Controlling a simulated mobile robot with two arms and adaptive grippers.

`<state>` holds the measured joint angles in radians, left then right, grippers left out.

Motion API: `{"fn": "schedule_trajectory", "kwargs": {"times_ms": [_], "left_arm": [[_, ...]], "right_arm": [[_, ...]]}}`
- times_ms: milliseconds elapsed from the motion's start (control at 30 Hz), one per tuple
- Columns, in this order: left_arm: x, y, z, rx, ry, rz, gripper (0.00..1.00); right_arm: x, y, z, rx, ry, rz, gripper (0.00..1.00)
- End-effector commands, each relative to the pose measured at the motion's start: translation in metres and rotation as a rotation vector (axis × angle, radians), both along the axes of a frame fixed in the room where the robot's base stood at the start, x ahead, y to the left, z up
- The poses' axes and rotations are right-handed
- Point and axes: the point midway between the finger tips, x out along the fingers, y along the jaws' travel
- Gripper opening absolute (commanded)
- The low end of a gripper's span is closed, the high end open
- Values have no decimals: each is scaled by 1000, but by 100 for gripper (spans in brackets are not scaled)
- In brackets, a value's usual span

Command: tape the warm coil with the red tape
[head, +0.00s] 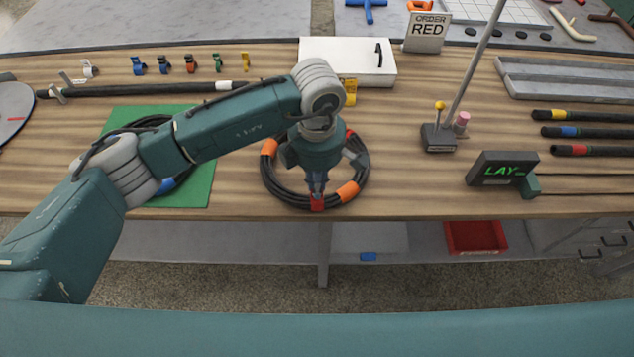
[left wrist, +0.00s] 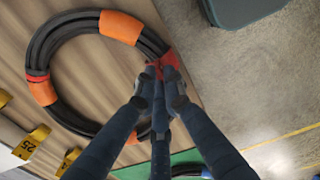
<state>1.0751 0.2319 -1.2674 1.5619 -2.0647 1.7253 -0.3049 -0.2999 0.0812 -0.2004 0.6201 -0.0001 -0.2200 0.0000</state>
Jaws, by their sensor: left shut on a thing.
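The black coil with orange bands (head: 281,185) lies flat on the wooden bench, below my left gripper (head: 317,190). It also shows in the left wrist view (left wrist: 64,33), with a narrow red band beside one orange band. My left gripper points down at the coil's front edge. Its fingers (left wrist: 160,80) are shut on a piece of red tape (head: 317,204), which is at the coil's front and shows in the left wrist view (left wrist: 171,60). The fingers hide part of the coil there. My right gripper is not in view.
A second black coil with blue bands lies on a green mat (head: 190,193), partly under my left arm. A sign (head: 427,32) reads "ORDER RED". A display (head: 503,170) reads "LAY". A post on a dark base (head: 438,139) stands right of the coil. The bench's front edge is close.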

Motion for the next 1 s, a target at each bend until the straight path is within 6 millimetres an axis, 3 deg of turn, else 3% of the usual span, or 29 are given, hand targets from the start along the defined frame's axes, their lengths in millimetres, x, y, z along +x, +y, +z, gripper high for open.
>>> {"fn": "schedule_trajectory", "kwargs": {"times_ms": [467, 500, 600, 867, 1000], "left_arm": [[0, 0, -4, 0, 0, 0, 0], [0, 0, -4, 0, 0, 0, 16], [0, 0, -4, 0, 0, 0, 30], [0, 0, -3, 0, 0, 0, 30], [1, 0, 7, -1, -2, 0, 30]], "right_arm": [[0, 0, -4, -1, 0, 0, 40], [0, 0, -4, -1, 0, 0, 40], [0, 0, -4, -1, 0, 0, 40], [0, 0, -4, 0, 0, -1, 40], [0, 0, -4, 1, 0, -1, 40]]}}
